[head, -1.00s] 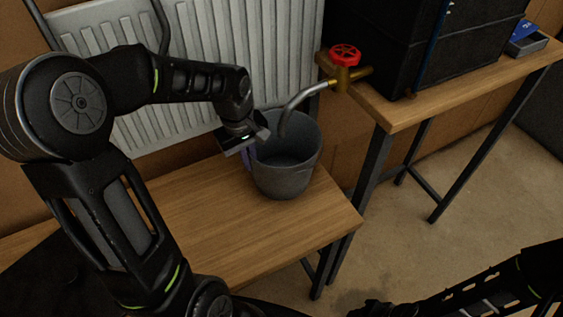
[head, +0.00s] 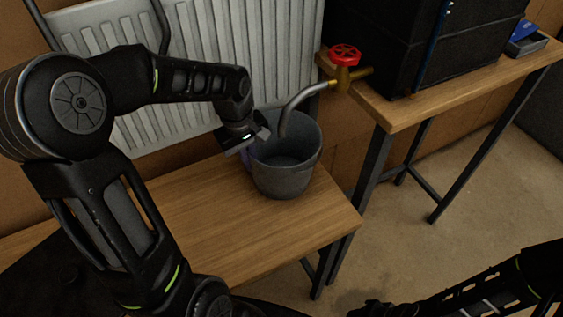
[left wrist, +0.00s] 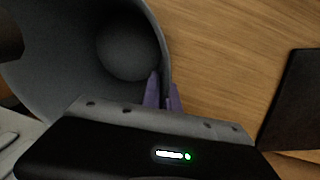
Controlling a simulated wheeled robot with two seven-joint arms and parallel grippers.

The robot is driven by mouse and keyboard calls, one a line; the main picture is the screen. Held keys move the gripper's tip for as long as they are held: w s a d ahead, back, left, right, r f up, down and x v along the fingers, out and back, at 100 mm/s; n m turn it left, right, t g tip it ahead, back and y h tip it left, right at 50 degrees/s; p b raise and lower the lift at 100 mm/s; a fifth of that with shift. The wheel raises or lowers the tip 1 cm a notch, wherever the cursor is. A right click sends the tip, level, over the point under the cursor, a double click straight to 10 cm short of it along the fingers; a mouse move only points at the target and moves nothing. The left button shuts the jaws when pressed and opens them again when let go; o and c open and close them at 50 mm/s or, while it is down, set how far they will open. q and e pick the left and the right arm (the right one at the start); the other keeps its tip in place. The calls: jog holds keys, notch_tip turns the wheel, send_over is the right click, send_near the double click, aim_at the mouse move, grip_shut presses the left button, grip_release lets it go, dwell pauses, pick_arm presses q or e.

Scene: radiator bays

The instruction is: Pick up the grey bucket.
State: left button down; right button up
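The grey bucket (head: 286,172) stands upright on the wooden bench (head: 215,230), near its back right corner. My left gripper (head: 247,155) is at the bucket's left rim. In the left wrist view, the left gripper's purple fingers (left wrist: 163,92) straddle the wall of the bucket (left wrist: 60,60), one inside and one outside. They are close together, shut on the wall. The bucket looks empty; part of its inside is hidden by the spout. My right gripper (head: 370,308) is dark and partly cut off at the bottom edge; its fingers cannot be made out.
A brass tap with a red wheel (head: 345,54) has a curved metal spout (head: 294,103) reaching over and into the bucket's mouth. A white radiator (head: 205,60) stands behind. A higher table (head: 425,108) to the right bears a black box (head: 385,50) and a blue-topped tray (head: 525,43).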

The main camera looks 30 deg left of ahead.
pick_arm(q)
jog(key=shift+r, duration=0.1)
dwell(0.3)
jog(key=shift+r+p, duration=0.45)
jog(key=shift+r, duration=0.05)
notch_tip(320, 180, up, 3)
jog(key=shift+r+p, duration=0.1)
jog(key=shift+p, duration=1)
jog(key=s+a, duration=0.3)
jog(key=s, duration=0.5)
jog(key=s+a, duration=0.4)
jog(key=s, duration=0.4)
jog(key=shift+s+a+f, duration=0.2)
jog(key=shift+f, duration=0.25)
